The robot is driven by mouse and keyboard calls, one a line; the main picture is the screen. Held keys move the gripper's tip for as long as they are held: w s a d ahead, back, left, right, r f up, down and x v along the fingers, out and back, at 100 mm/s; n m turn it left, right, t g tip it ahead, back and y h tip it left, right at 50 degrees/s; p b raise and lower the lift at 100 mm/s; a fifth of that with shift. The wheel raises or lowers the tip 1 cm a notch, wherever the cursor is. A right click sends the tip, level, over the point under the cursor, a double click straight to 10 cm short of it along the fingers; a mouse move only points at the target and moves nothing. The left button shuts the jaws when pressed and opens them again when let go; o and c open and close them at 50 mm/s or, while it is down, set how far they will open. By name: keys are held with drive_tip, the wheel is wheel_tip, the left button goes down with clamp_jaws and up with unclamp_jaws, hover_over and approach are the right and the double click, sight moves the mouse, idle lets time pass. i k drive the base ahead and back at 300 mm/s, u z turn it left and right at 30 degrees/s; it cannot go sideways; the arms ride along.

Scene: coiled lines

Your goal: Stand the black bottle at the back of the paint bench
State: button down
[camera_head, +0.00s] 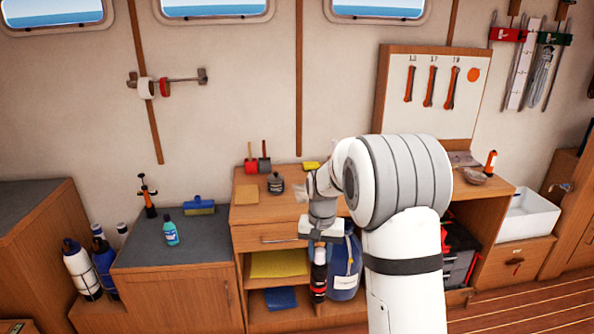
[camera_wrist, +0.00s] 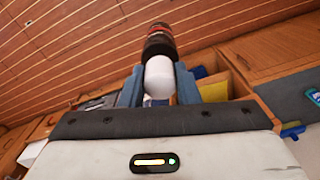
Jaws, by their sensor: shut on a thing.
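The black bottle (camera_head: 319,279), with a white cap and red bands, is held by my gripper (camera_head: 320,242) in front of the wooden bench's open shelves. In the wrist view the bottle (camera_wrist: 159,46) sits between both blue-grey fingers of my gripper (camera_wrist: 159,85), which are shut at its white cap. The wooden bench (camera_head: 275,222), apparently the paint bench, has its top above and behind the bottle. Red and dark pots (camera_head: 258,163) with upright handles stand at its back left. My arm hides much of the bench's right part.
On the bench top are a dark round pot (camera_head: 276,183), a tan square (camera_head: 246,194) and a yellow block (camera_head: 311,166). A blue container (camera_head: 344,267) is close right of the bottle. A yellow item (camera_head: 279,263) lies on the shelf to its left.

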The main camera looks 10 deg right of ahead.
sight(288, 173)
drive_tip(key=i, duration=0.9)
drive_tip(key=z, duration=0.05)
